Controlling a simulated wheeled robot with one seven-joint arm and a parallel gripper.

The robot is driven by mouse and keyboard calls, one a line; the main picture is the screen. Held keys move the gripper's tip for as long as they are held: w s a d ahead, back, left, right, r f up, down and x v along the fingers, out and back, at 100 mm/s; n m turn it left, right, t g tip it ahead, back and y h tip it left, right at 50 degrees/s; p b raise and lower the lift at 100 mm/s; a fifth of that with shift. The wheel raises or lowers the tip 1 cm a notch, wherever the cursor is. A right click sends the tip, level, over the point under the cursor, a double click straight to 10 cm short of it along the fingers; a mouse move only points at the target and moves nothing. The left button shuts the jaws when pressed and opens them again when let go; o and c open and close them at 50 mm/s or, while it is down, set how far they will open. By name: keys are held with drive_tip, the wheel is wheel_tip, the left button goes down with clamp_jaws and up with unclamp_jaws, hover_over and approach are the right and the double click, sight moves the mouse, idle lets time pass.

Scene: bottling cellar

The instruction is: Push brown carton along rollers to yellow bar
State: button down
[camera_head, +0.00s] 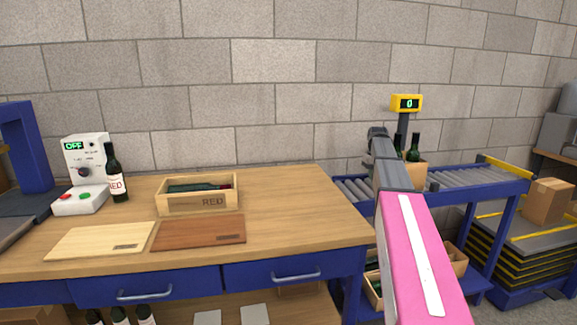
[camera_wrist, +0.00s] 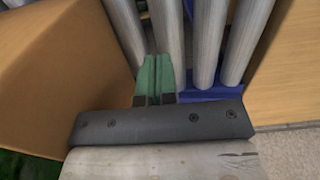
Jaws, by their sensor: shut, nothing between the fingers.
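The brown carton (camera_head: 415,174) stands on the roller conveyor (camera_head: 455,177), with dark bottles standing up out of it, partly hidden behind my arm. In the wrist view its plain side (camera_wrist: 62,70) fills the left. The yellow bar (camera_head: 507,167) crosses the right end of the rollers, with bare rollers between it and the carton. My gripper (camera_wrist: 158,78) is shut and empty, its green fingertips low over the rollers (camera_wrist: 207,40), beside the carton on the bench side. I cannot tell whether they touch the carton. In the head view my arm hides the fingertips.
A wooden bench (camera_head: 290,200) stands left of the conveyor; its edge (camera_wrist: 292,65) is close in the wrist view. A yellow display (camera_head: 407,103) reading 0 stands on a post behind the rollers. Another carton (camera_head: 548,202) sits on a yellow-edged platform at right.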

drive_tip(key=shift+w+d, duration=0.2)
drive_tip(key=shift+d, duration=0.75)
drive_tip(key=shift+w+d, duration=0.2)
drive_tip(key=shift+d, duration=0.7)
drive_tip(key=shift+a, duration=0.1)
drive_tip(key=shift+s+a, duration=0.15)
drive_tip(key=shift+a, duration=0.35)
drive_tip(key=shift+w+a, duration=0.15)
drive_tip(key=shift+w, duration=0.6)
drive_tip(key=shift+w+d, duration=0.1)
drive_tip(key=shift+d, duration=0.5)
drive_tip(key=shift+d, duration=0.1)
